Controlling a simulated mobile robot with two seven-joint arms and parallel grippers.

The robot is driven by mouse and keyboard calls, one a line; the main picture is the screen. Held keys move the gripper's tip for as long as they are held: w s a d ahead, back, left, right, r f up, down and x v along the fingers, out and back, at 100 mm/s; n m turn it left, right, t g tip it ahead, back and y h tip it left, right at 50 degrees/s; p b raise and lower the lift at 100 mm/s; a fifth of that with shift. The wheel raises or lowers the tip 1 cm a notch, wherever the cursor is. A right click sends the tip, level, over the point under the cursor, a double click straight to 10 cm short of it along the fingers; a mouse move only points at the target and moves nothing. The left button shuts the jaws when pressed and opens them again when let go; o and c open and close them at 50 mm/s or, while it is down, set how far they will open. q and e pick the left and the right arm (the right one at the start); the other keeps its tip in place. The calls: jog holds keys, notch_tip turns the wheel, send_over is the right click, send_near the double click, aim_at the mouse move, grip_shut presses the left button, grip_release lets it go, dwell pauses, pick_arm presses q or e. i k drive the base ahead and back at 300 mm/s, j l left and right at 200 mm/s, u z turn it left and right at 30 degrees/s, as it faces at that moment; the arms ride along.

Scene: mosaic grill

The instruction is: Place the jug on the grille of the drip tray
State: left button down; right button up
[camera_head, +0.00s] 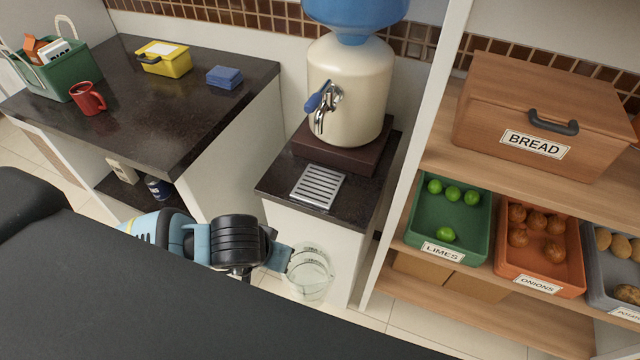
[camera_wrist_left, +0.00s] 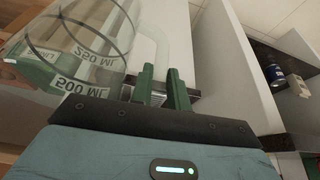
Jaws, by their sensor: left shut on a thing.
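The jug (camera_head: 311,285) is clear, with measuring marks, and hangs in front of the low cabinet under the water dispenser. The jug also shows large in the left wrist view (camera_wrist_left: 85,40), with 250 ML and 500 ML marks. My left gripper (camera_head: 286,257) is shut on the jug's handle side; in the left wrist view its green fingers (camera_wrist_left: 162,90) are close together at the pale handle. The drip tray's slatted metal grille (camera_head: 318,187) is bare and lies on the dark top, beyond and above the jug in the head view. My right gripper is not in view.
The cream dispenser (camera_head: 350,90) with its blue-handled tap (camera_head: 325,100) stands behind the grille. A shelf unit's white upright (camera_head: 418,130) borders the right. A dark counter (camera_head: 190,105) with a red mug (camera_head: 88,98) is at left.

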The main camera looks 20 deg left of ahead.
aim_at(315, 189)
jog(key=i+l+u, duration=0.15)
jog(key=l+u, duration=0.15)
jog(key=l, duration=0.25)
jog(key=i+l+u, duration=0.1)
jog(key=l+u, duration=0.25)
jog(key=l, duration=0.2)
jog(key=i, duration=0.45)
